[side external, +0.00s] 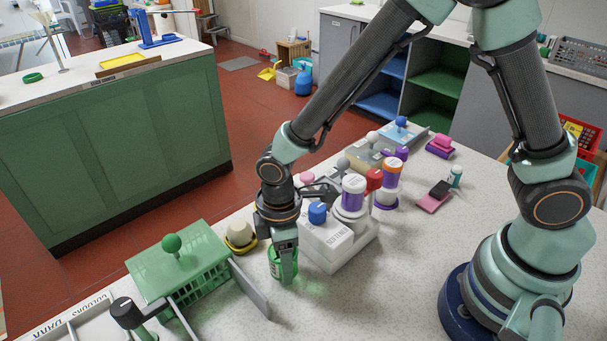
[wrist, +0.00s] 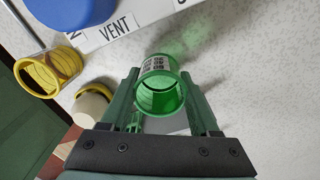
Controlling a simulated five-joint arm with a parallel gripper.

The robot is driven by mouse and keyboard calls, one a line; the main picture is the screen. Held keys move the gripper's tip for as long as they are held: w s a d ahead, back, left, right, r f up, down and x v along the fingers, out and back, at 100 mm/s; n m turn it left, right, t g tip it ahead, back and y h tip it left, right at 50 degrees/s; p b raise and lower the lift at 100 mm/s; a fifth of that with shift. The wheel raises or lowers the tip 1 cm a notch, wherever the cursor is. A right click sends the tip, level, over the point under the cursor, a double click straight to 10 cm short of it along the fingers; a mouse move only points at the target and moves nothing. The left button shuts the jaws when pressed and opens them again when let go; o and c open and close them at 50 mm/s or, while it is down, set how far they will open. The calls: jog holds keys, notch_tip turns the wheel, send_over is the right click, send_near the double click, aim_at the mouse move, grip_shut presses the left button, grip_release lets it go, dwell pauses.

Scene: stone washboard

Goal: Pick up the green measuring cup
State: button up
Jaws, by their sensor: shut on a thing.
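The green measuring cup (wrist: 160,88) is a small translucent green cup with a pale label bearing dark marks. In the wrist view it sits between the two fingers of my gripper (wrist: 163,100), which are shut on it. In the side view the green cup (side external: 275,268) shows low on the speckled counter, partly hidden behind my gripper (side external: 284,262), which points down. I cannot tell whether the cup's base touches the counter.
A white box marked VENT (wrist: 115,28) with a blue knob stands close beside the cup. A yellow cup (wrist: 48,74) and a cream-topped object (wrist: 92,104) are at left. A green basket (side external: 190,290) stands at front left. The counter's front middle (side external: 370,300) is clear.

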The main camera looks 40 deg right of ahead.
notch_tip(320, 180, up, 18)
jog(key=shift+f, duration=0.1)
notch_tip(320, 180, up, 6)
jog(key=f, duration=0.1)
jog(key=w+d+n, duration=0.1)
jog(key=w+d, duration=0.5)
jog(key=d, duration=0.5)
jog(key=w+d, duration=0.5)
jog(key=d, duration=0.6)
jog(key=shift+w+d+f, duration=0.1)
jog(key=shift+f, duration=5.55)
jog(key=shift+w+d+f, duration=0.1)
jog(key=shift+f, duration=5.5)
